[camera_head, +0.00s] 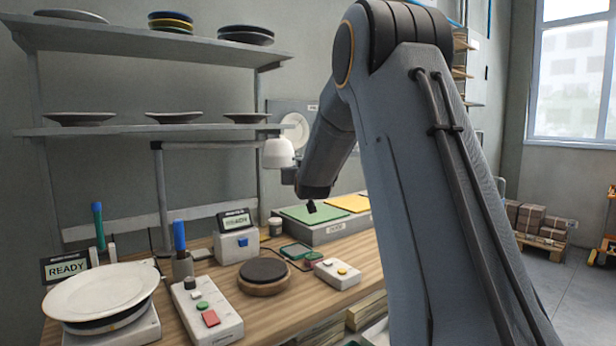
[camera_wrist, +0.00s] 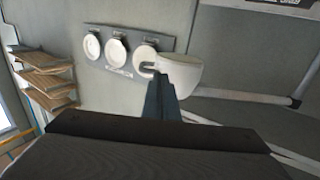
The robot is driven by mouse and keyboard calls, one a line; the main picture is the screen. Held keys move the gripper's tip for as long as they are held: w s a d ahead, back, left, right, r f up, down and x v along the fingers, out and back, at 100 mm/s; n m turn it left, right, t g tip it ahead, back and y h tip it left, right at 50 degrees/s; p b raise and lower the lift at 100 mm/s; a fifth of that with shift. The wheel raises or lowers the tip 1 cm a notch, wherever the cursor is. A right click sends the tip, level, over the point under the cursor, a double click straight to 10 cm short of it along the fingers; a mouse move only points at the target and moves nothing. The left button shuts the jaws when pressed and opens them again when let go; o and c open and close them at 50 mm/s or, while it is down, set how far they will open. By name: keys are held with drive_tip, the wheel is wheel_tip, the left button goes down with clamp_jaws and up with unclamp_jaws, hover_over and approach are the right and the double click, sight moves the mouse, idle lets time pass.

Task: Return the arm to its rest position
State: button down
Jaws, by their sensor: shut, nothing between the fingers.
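My arm rises in the foreground of the head view and bends down to the left. The exact gap between fingers and pad is unclear.
A white plate (camera_head: 100,290) lies on a scale at the front left. The lamp head (camera_head: 279,152) hangs near my wrist. A button box (camera_head: 207,310), dark round pad (camera_head: 264,272) and small control box (camera_head: 337,273) stand on the bench. Shelves (camera_head: 150,130) hold several plates.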

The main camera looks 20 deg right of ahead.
drive_tip(key=s+b, duration=0.1)
drive_tip(key=s, duration=0.6)
drive_tip(key=s+a+f+n+g+y, duration=0.15)
drive_tip(key=s+a+f+g, duration=0.25)
drive_tip(key=s+a+f, duration=0.45)
drive_tip(key=s+a+f+g+y, duration=0.2)
drive_tip(key=s+a+f+g, duration=0.3)
drive_tip(key=f, duration=0.7)
drive_tip(key=s+a+f+g, duration=0.2)
drive_tip(key=s+f, duration=0.1)
drive_tip(key=s, duration=0.7)
drive_tip(key=s+a+f+n+g, duration=0.1)
drive_tip(key=s+a+f+g, duration=0.1)
drive_tip(key=s, duration=0.7)
drive_tip(key=s+a+f+g+y, duration=0.1)
drive_tip(key=s+f+g, duration=0.3)
drive_tip(key=s, duration=0.6)
wheel_tip(320, 180, down, 2)
drive_tip(key=shift+s+a+f, duration=0.1)
drive_tip(key=shift+s+a, duration=0.25)
drive_tip(key=shift+a, duration=0.45)
drive_tip(key=shift+n, duration=0.25)
